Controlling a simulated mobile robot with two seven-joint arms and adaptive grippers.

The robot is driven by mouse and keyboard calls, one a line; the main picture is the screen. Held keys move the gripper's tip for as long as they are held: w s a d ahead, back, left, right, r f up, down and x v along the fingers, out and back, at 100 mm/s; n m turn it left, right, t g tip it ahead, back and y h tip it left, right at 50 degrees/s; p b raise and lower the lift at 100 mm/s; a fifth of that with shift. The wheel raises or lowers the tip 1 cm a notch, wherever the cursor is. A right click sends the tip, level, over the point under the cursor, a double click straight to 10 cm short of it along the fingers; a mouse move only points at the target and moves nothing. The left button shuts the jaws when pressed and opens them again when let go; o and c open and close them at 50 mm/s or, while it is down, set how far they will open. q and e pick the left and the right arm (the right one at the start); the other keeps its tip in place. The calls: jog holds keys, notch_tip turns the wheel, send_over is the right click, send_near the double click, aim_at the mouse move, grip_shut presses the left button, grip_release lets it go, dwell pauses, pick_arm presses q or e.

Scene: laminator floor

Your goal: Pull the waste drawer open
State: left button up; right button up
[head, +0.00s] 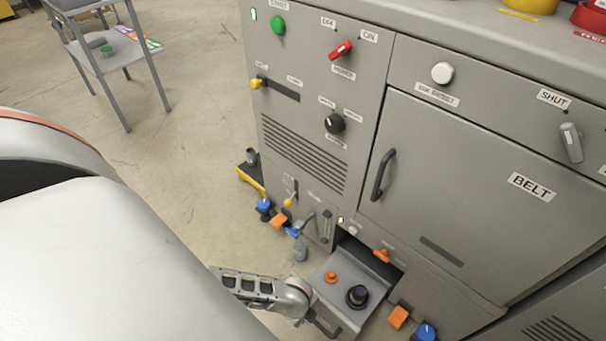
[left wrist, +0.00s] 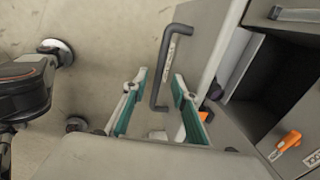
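The waste drawer, as I take it, is the grey front with a dark bar handle (left wrist: 166,68) in the left wrist view. In the head view a grey box (head: 335,290) juts from the machine's base below a dark opening. My left gripper (left wrist: 160,78) is open, its teal-padded fingers on either side of the handle's lower part, with gaps visible. In the head view my left gripper (head: 318,318) is at the box's front, its fingers mostly hidden. My right gripper is not in view.
An orange knob (head: 331,277) and a black knob (head: 357,296) stand on the box's top. A large grey door (head: 480,190) is above.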

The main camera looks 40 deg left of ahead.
pick_arm(q)
notch_tip(320, 180, up, 7)
jog(key=s, duration=0.1)
jog(key=shift+s, duration=0.2)
dwell(0.5)
